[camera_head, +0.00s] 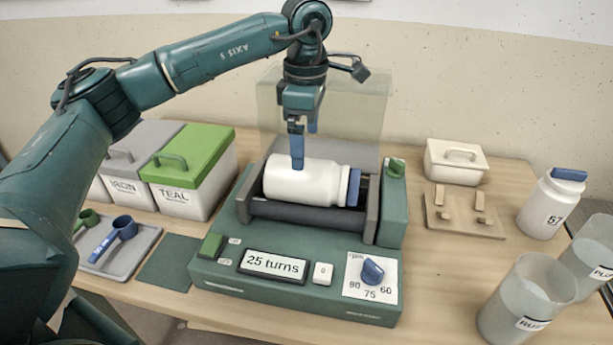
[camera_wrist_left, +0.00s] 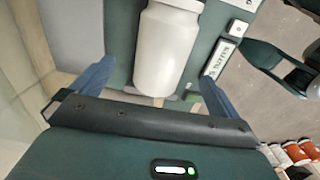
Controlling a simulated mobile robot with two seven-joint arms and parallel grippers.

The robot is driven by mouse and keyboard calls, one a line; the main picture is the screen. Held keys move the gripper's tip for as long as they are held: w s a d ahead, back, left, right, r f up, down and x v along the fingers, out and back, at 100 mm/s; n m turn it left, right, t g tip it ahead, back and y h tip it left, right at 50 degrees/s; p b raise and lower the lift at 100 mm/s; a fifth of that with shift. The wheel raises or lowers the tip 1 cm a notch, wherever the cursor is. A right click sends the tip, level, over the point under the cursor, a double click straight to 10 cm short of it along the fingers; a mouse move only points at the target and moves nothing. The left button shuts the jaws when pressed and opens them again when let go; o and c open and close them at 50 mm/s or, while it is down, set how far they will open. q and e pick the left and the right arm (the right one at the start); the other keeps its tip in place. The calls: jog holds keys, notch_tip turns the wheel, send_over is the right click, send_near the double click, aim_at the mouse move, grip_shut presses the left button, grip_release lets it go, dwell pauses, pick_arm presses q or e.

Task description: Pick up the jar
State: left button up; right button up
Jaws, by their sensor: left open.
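A white jar (camera_head: 302,181) with a blue lid (camera_head: 353,187) lies on its side on the rollers of a green machine (camera_head: 225,270), its lid end to the right. My left gripper (camera_head: 298,160) points down over the jar's body, its blue fingers overlapping the jar's upper edge in the head view. In the left wrist view the jar (camera_wrist_left: 165,48) shows between the two spread fingers, with gaps on both sides. The gripper is open and holds nothing. The lid is not visible in the wrist view. My right gripper is not in view.
A clear guard (camera_head: 360,110) stands behind the rollers. Glaze buckets, one with a green lid (camera_head: 190,150), stand left beside a scoop tray (camera_head: 118,248). At right are a lidded box (camera_head: 455,162), a wooden stand (camera_head: 463,212), another jar marked 57 (camera_head: 550,205) and clear cups (camera_head: 525,300).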

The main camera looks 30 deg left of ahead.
aim_at(306, 160)
pick_arm(q)
notch_tip(306, 160, down, 4)
jog(key=shift+r, duration=0.2)
jog(key=shift+s+a+f+p, duration=0.1)
jog(key=shift+s+f+p, duration=0.1)
jog(key=shift+f, duration=1.2)
jog(key=shift+s+f+p, duration=0.1)
jog(key=shift+f+p, duration=0.05)
jog(key=shift+f, duration=1.2)
jog(key=shift+c, duration=0.2)
jog(key=c, duration=1.2)
jog(key=shift+o, duration=0.2)
jog(key=shift+w+r, duration=0.1)
jog(key=shift+r, duration=0.15)
